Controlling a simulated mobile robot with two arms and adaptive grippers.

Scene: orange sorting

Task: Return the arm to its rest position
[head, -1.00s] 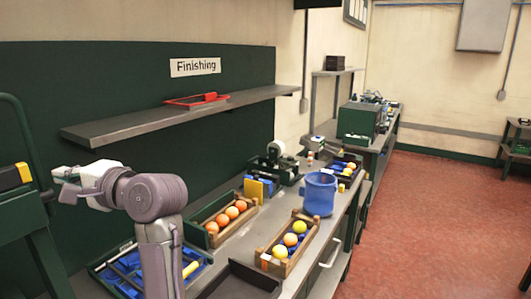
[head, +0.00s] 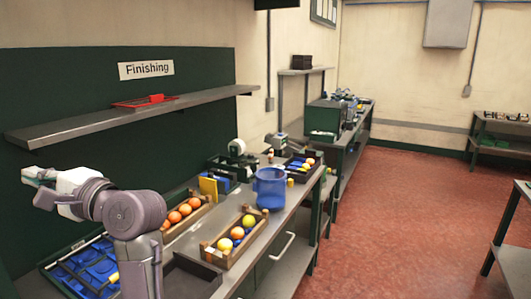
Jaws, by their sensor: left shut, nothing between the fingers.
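My left arm rises in the lower left of the head view, bent at a grey-purple joint. My left gripper (head: 30,178) points left at the end of it, raised above the bench. It is shut and empty, apart from any object. My right gripper is not in view. A wooden crate (head: 208,260) on the bench holds orange and yellow fruit. A second crate (head: 170,233) behind it holds a row of orange fruit.
A blue bucket (head: 270,188) stands on the workbench beyond the crates. A tray of blue parts (head: 62,258) lies at lower left, partly behind my arm. A shelf (head: 120,116) runs along the wall above. The red floor (head: 410,220) at right is clear.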

